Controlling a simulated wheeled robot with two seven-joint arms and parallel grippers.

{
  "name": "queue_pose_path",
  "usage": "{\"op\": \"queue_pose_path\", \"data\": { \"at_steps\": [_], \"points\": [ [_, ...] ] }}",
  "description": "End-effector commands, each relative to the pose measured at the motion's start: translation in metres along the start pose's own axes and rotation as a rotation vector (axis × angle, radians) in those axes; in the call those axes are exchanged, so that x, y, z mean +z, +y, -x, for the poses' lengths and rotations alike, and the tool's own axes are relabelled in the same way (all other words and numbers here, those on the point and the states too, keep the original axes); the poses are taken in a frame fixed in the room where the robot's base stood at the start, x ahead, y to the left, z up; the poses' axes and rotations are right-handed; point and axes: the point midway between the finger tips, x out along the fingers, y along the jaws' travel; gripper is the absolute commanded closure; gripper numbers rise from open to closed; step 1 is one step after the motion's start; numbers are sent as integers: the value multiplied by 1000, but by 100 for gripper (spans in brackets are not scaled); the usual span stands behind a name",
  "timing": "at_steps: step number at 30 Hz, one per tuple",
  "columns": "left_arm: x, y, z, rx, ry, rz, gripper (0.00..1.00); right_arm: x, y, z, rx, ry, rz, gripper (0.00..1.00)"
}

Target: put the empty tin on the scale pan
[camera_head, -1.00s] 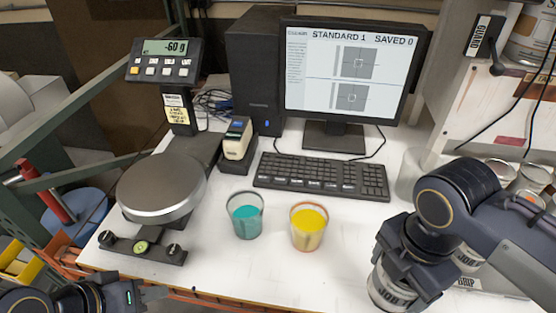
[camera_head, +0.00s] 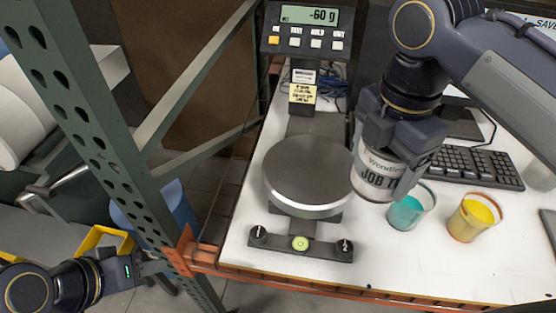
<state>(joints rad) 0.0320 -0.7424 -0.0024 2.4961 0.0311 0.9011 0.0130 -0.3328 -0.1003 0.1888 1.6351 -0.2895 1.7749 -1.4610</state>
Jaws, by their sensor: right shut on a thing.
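The tin (camera_head: 378,178), a pale can with a "JOB TI…" label, is held upright in my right gripper (camera_head: 392,150), which is shut on it. It hangs just right of the scale pan (camera_head: 308,172), overlapping the pan's right edge in the picture; its exact height is hard to tell. The round grey pan is bare. The scale display (camera_head: 310,16) reads -60 g. My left gripper (camera_head: 152,265) is at the lower left, away from the bench; whether its jaws are open is not clear.
A cup of teal colorant (camera_head: 408,212) and a cup of yellow colorant (camera_head: 472,218) stand right of the tin. The keyboard (camera_head: 475,167) lies behind them. A green rack post (camera_head: 100,130) stands left of the bench. White bench surface is clear in front.

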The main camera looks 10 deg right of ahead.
Motion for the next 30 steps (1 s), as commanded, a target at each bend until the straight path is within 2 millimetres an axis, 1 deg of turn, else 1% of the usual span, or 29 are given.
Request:
{"op": "queue_pose_path", "data": {
  "at_steps": [2,5,8,14,15,18,22,28,30],
  "points": [
    [0,0,0,0,0,0,64,0,3,1,-1,0,1,45],
    [-1,1,2,0,0,0,64,-2,14,-2,-4,1,2,45],
    [-3,3,6,0,0,0,64,-4,35,-11,-6,1,2,45],
    [-7,7,14,0,0,0,64,-10,85,-33,-7,1,2,45],
    [-8,7,16,0,0,0,64,-11,95,-37,-7,1,2,45],
    [-8,7,16,0,0,0,64,-12,109,-60,-7,0,1,45],
    [-9,8,18,0,0,0,64,-14,125,-78,-4,0,0,45],
    [-9,9,19,0,0,0,64,-15,136,-91,-1,0,0,45],
    [-10,9,20,0,0,0,64,-16,142,-98,-4,1,1,45]
  ]
}}
